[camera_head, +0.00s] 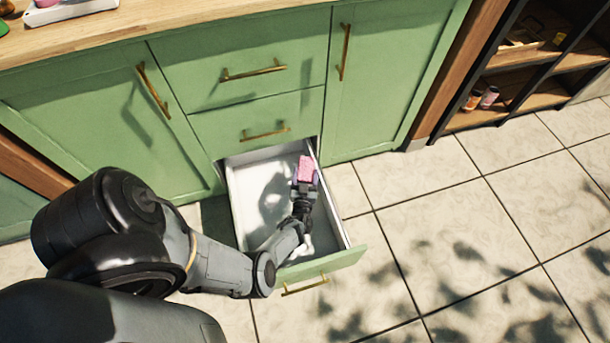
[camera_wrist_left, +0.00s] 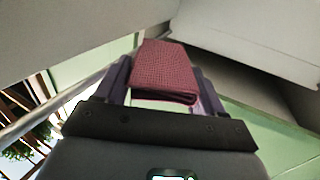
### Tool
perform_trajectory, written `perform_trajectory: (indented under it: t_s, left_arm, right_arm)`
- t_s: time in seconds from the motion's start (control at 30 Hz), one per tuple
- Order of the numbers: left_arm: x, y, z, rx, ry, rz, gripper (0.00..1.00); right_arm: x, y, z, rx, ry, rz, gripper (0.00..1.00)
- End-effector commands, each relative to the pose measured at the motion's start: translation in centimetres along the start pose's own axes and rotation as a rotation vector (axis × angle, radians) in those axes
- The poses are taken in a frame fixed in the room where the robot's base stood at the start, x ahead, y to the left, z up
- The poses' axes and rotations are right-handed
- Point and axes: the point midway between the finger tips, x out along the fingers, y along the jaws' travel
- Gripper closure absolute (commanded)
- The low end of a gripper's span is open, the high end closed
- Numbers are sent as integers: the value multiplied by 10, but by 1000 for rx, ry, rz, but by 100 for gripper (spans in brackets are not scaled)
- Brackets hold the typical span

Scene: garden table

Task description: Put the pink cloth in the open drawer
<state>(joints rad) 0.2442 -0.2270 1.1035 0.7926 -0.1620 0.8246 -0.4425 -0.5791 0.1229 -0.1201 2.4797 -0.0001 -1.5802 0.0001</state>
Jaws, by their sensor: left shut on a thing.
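The pink cloth (camera_head: 305,167) is a small folded piece with a woven texture. My left gripper (camera_head: 304,181) is shut on it, over the right back part of the open drawer (camera_head: 250,199). In the left wrist view the cloth (camera_wrist_left: 165,68) sits between the fingers of my left gripper (camera_wrist_left: 163,98). The drawer is the bottom one of the green cabinet, with white inner walls, and is pulled well out. I cannot tell how far the cloth is above the drawer floor. My right gripper is not in view.
The drawer front (camera_head: 322,262) with its brass handle faces the tiled floor (camera_head: 440,210). Two shut drawers (camera_head: 258,120) are above the open one. A wooden countertop (camera_head: 150,35) runs along the top. A dark open shelf (camera_head: 515,85) stands at the right. The drawer's left part looks empty.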

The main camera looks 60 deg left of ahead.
Motion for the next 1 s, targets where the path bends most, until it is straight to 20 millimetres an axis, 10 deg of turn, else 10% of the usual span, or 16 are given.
perform_trajectory:
  t_s: [0.6, 0.63, 0.7, 1.0]
  left_arm:
    - [0, 0, 12, 0, 1, 0, 64]
    - [0, 0, 12, 0, 1, 0, 30]
    - [0, 0, 12, 0, 1, 0, 21]
    - [0, 0, 12, 0, 0, 0, 21]
  right_arm:
    - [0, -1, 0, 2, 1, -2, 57]
    - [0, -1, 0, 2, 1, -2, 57]
    - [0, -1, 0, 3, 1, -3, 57]
    - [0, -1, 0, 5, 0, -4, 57]
